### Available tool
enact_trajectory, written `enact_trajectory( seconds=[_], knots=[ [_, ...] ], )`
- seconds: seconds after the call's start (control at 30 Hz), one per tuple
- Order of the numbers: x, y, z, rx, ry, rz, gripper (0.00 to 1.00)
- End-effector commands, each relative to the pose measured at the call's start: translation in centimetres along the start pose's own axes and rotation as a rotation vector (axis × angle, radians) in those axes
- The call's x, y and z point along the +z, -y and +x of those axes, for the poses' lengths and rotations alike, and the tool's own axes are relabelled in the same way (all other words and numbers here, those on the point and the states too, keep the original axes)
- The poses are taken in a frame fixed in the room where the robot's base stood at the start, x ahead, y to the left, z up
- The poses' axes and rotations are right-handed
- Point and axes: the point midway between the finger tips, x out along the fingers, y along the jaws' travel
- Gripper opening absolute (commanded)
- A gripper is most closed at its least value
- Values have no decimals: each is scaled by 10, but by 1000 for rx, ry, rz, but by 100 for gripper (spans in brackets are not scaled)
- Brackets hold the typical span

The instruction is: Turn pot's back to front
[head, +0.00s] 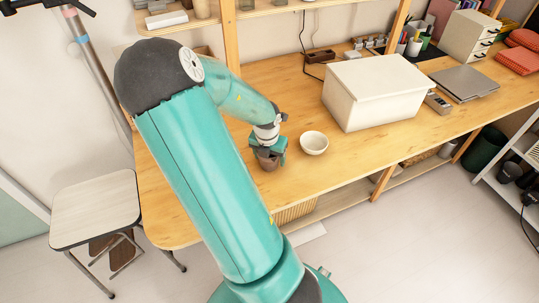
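The pot (268,163) is a small brown vessel on the wooden table near its front edge, at the middle of the head view. My gripper (268,152) points down at the pot, with its fingers at the pot's rim. My gripper and arm hide much of the pot, so its front and back cannot be told apart. I cannot tell whether the fingers are closed on it or only around it. The pot looks upright and at table level.
A white bowl (314,143) stands just right of the pot. A large white lidded box (375,89) is farther right, with a closed laptop (464,83) beyond it. A stool (97,208) stands left of the table (240,200). A shelf post (231,35) rises behind my arm.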

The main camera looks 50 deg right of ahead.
Motion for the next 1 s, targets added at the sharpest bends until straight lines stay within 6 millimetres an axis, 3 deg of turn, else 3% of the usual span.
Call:
enact_trajectory(
  seconds=[0.57,0.6,0.7,1.0],
  knots=[
    [0,0,4,0,1,-1,43],
    [0,0,4,1,1,-1,78],
    [0,0,4,0,1,-1,97],
    [-1,0,3,0,0,-1,97]
  ],
)
